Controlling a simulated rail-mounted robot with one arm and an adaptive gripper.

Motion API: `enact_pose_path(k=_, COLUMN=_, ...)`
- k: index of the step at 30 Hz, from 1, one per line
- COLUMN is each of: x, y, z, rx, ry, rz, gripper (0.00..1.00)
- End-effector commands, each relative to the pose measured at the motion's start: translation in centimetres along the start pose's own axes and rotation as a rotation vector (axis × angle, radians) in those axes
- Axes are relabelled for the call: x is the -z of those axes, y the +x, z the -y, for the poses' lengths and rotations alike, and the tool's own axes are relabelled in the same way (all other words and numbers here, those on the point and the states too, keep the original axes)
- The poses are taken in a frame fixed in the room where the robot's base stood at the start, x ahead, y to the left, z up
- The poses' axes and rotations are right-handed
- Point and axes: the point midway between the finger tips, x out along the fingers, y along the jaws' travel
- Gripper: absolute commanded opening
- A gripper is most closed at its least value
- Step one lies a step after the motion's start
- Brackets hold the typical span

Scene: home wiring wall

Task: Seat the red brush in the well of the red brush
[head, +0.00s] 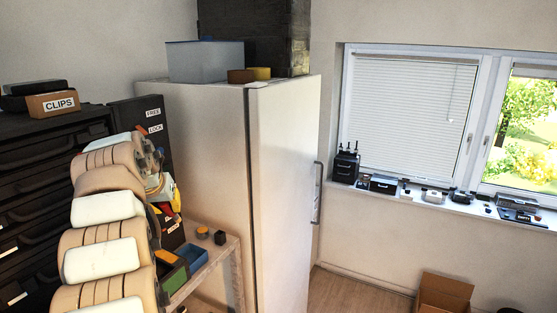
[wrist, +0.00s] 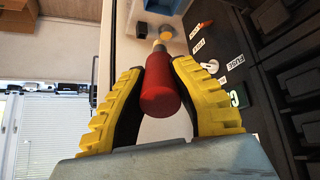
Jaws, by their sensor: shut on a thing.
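The red brush (wrist: 160,92) is a red rounded cylinder with a pale metallic collar at its far end. My gripper (wrist: 159,68) has yellow ribbed fingers with dark pads, shut on the brush from both sides. The brush's far end points away from the wrist camera, toward a small yellow-orange round thing (wrist: 166,32). In the head view my gripper (head: 166,190) is in front of the dark panel, above the shelf, with a bit of red near it. I cannot make out the well of the red brush in either view.
A dark panel (head: 150,115) with FREE and LOCK labels stands behind my arm. The low shelf (head: 232,243) holds a blue box (head: 190,258), a small yellow-topped round thing (head: 202,232) and a black block (head: 220,238). A tall white fridge (head: 205,150) stands close on the right.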

Motion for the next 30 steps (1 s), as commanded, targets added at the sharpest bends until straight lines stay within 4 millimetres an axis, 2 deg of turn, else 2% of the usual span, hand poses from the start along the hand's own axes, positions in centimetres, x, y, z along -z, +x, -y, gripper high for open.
enact_pose_path(k=14, x=-2.0, y=5.7, z=-3.1, rx=-0.002, ry=0.003, rz=0.002, gripper=0.0)
enact_pose_path(k=23, x=-4.5, y=9.6, z=-5.6, rx=-0.002, ry=0.003, rz=-0.001, gripper=0.0)
enact_pose_path(k=30, x=-7.1, y=12.5, z=-7.8, rx=-0.004, ry=0.006, rz=0.002, gripper=0.0)
